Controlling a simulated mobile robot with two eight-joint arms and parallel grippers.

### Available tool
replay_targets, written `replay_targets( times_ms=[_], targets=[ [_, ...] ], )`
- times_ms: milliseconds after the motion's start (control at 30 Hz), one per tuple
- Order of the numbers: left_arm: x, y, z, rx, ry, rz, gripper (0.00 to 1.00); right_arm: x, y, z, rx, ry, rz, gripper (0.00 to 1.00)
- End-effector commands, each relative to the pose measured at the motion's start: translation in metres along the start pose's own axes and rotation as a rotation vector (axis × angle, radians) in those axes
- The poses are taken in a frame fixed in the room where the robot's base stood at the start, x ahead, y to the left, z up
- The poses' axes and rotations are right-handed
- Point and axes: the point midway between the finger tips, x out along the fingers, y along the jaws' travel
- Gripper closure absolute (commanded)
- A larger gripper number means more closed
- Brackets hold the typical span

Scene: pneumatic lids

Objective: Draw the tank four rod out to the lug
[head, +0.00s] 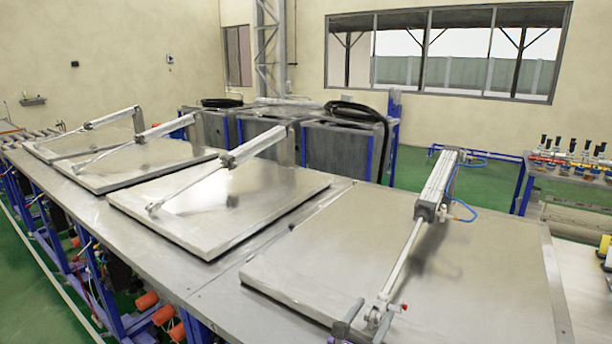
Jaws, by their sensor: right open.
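The nearest lid (330,252), which I take as tank four's, is a flat steel plate lying shut. Its pneumatic cylinder (437,183) rises at the lid's far side with a blue hose. The thin silver rod (403,258) runs from it down toward the lid's front edge and has a small red tip at its end. My right gripper (364,322) is at the bottom edge, its grey fingers apart beside the rod's end. I cannot tell whether they touch the rod. The lug is not clearly distinguishable there. My left gripper is out of view.
Three more closed lids, the closest being a steel one (255,200), stand to the left with their own cylinders and rods. Grey cabinets (340,150) stand behind. A bench with coloured valves (570,155) is at right. Green floor lies in front at left.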

Motion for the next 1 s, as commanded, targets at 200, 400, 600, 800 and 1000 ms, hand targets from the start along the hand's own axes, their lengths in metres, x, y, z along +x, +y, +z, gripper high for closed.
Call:
replay_targets(
  times_ms=[200, 400, 600, 800, 1000],
  targets=[
    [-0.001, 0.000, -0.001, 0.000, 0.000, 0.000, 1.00, -0.019, 0.001, 0.000, 0.000, 0.000, 0.003, 0.30],
    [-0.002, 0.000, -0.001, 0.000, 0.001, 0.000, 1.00, -0.035, 0.001, 0.000, -0.001, 0.000, 0.003, 0.30],
    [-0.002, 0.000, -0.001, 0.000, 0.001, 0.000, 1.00, -0.043, 0.000, 0.000, -0.001, 0.000, 0.001, 0.30],
    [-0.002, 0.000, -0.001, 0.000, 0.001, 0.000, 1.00, -0.043, 0.000, 0.000, -0.001, 0.000, 0.000, 0.30],
    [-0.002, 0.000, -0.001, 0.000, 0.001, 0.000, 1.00, -0.051, 0.001, 0.000, 0.000, 0.000, 0.003, 0.30]
  ],
)
